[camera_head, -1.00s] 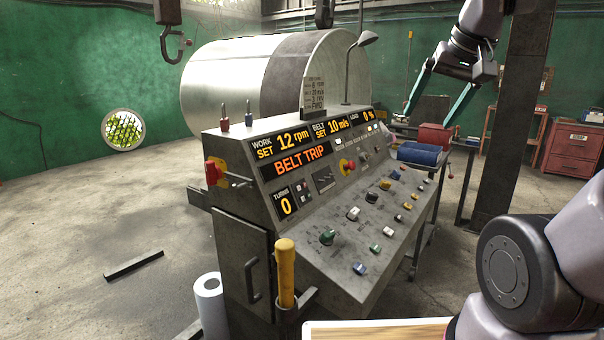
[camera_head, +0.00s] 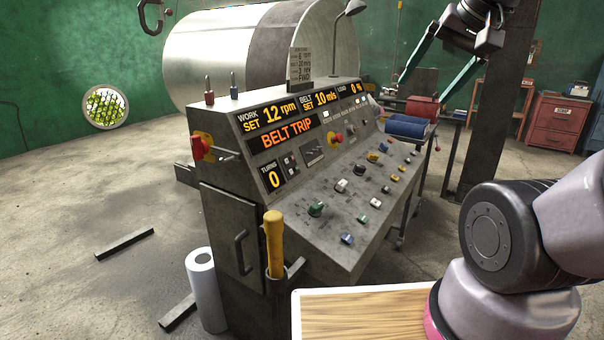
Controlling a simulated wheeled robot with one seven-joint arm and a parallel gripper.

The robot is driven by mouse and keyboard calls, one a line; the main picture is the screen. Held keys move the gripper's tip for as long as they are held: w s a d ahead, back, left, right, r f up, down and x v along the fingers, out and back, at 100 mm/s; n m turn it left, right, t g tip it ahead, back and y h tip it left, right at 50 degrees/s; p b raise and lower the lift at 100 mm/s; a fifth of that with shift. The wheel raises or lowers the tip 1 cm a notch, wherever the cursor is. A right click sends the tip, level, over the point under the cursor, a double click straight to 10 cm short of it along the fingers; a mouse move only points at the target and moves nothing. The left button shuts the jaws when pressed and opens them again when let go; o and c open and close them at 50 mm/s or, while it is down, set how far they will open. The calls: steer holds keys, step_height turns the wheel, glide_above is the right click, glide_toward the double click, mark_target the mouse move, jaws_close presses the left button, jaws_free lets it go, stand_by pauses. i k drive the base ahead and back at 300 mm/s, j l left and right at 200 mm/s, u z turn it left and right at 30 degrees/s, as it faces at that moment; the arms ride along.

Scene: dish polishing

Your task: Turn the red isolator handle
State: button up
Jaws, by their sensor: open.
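The red isolator handle (camera_head: 198,146) sits on a yellow plate on the left end of the grey control console (camera_head: 225,215), beside a short metal rod. It looks upright, but its exact angle is hard to tell. My gripper (camera_head: 421,91) is at the upper right, its two teal fingers spread wide and pointing down and left. It is empty and far to the right of the handle, with the console's display part between them in the picture. The console displays read "BELT TRIP", 12 rpm, 10 m/s and turns 0.
A yellow-handled lever (camera_head: 274,240) and a white roll (camera_head: 205,290) stand at the console's near left corner. A wooden-topped board (camera_head: 350,315) is in front. A large drum (camera_head: 225,55) is behind. Dark bars (camera_head: 125,243) lie on otherwise open floor at left.

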mark_target(199, 147)
steer(key=i+j+u, duration=0.25)
steer(key=j+u, duration=0.2)
steer(key=j, duration=0.25)
steer(key=i+j+u, duration=0.25)
steer(key=k+j, duration=0.05)
